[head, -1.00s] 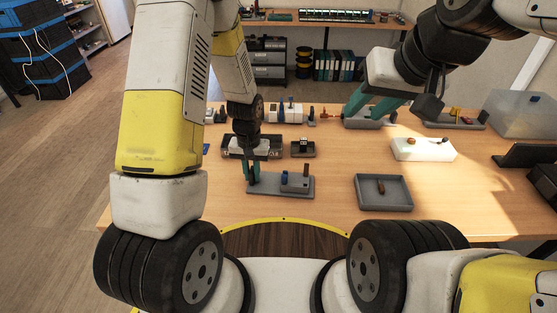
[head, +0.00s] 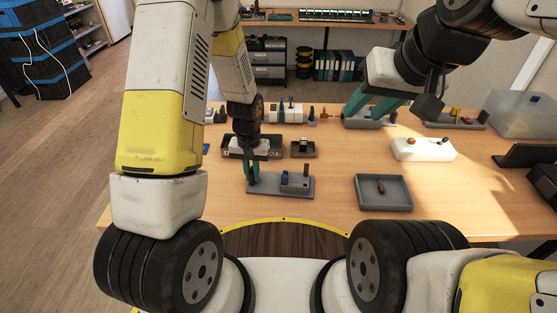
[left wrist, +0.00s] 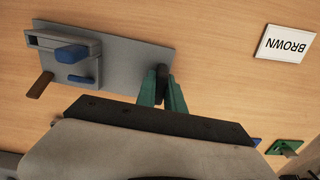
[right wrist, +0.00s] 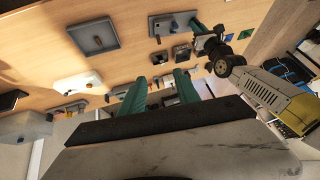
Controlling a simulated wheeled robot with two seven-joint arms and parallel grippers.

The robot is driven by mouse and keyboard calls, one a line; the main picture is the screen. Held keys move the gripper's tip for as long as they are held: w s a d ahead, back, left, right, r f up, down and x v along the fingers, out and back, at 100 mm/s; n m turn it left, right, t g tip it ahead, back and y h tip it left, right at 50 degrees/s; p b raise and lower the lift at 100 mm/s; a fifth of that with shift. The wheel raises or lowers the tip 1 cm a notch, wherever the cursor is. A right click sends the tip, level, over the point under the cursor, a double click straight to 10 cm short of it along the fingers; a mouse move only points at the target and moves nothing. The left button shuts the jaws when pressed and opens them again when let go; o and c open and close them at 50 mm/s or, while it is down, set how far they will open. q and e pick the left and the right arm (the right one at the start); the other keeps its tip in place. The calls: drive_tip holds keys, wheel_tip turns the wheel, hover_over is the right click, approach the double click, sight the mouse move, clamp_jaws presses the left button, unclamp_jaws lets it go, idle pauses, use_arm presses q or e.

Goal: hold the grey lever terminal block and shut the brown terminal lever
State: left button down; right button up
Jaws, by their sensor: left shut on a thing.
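The grey lever terminal block (head: 296,186) sits on a flat grey base plate (head: 270,189) near the table's front. In the left wrist view the block (left wrist: 48,45) shows two blue levers (left wrist: 72,53) and a brown lever (left wrist: 40,85) that sticks out past the block's edge. In the head view the brown lever (head: 306,170) stands up. My left gripper (head: 252,177) is shut on a dark post (left wrist: 162,82) at the plate's other end, apart from the levers. My right gripper (right wrist: 160,90) is open and empty, above the table's back right part.
A white block (head: 423,149) and a small dark box (head: 303,149) stand behind. A "BROWN" card (left wrist: 285,44) lies on the table near the plate. Wood between plate and tray is clear.

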drive_tip(key=shift+c, duration=0.2)
idle(0.3)
drive_tip(key=shift+c, duration=0.8)
drive_tip(key=w+d+f+m+g+y, duration=0.2)
drive_tip(key=w+f+m+g+y, duration=0.65)
drive_tip(key=w+f+m, duration=1.05)
drive_tip(key=m+y, duration=0.3)
drive_tip(key=m, duration=0.2)
approach(307, 164)
drive_tip(key=shift+s+d+f+t, duration=0.1)
drive_tip(key=shift+d+t, duration=0.15)
drive_tip(key=shift+d, duration=0.7)
drive_tip(key=shift+a+f, duration=0.15)
drive_tip(key=shift+a, duration=0.05)
drive_tip(key=x, duration=1.1)
drive_tip(key=shift+a, duration=0.3)
drive_tip(key=shift+c, duration=0.2)
